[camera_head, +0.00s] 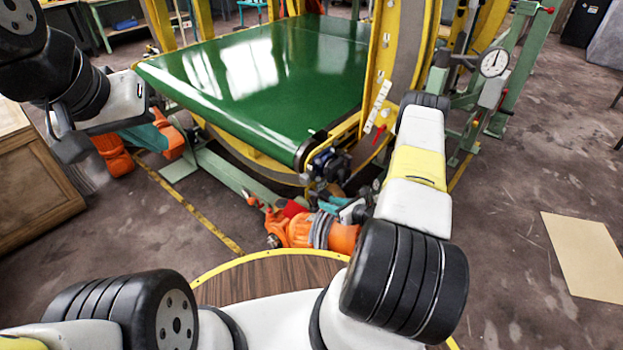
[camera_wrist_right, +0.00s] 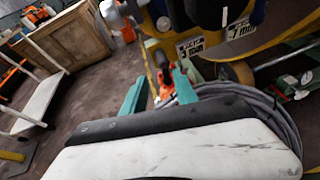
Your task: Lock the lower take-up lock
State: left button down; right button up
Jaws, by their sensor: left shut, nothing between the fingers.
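My right gripper (camera_head: 325,206) is low in front of the green belt, partly hidden by my own arm. In the right wrist view its teal fingers (camera_wrist_right: 160,78) stand apart, with an orange-red part (camera_wrist_right: 175,82) visible beyond and between them; contact cannot be told. In the head view a small red block (camera_head: 293,208) sits beside this gripper, above an orange motor-like body (camera_head: 290,230). I cannot tell for sure which part is the lower take-up lock or its state. My left gripper (camera_head: 150,137) is shut and empty at the left, near an orange part (camera_head: 172,138).
The green belt (camera_head: 250,70) in its yellow frame fills the back middle. A dial gauge (camera_head: 494,62) stands on a green frame at the right. A wooden cabinet (camera_head: 35,175) is at the left edge. A tan sheet (camera_head: 583,256) lies on open floor at the right.

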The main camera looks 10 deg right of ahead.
jog(key=shift+s+d+f+m, duration=0.1)
jog(key=shift+d+f+m, duration=0.05)
jog(key=shift+f, duration=0.25)
jog(key=shift+s+d+f+m, duration=0.1)
jog(key=shift+f+m, duration=0.05)
jog(key=shift+f, duration=0.2)
jog(key=shift+w+f, duration=0.1)
jog(key=shift+f, duration=0.1)
jog(key=x, duration=0.7)
jog(key=shift+w, duration=0.2)
grip_shut()
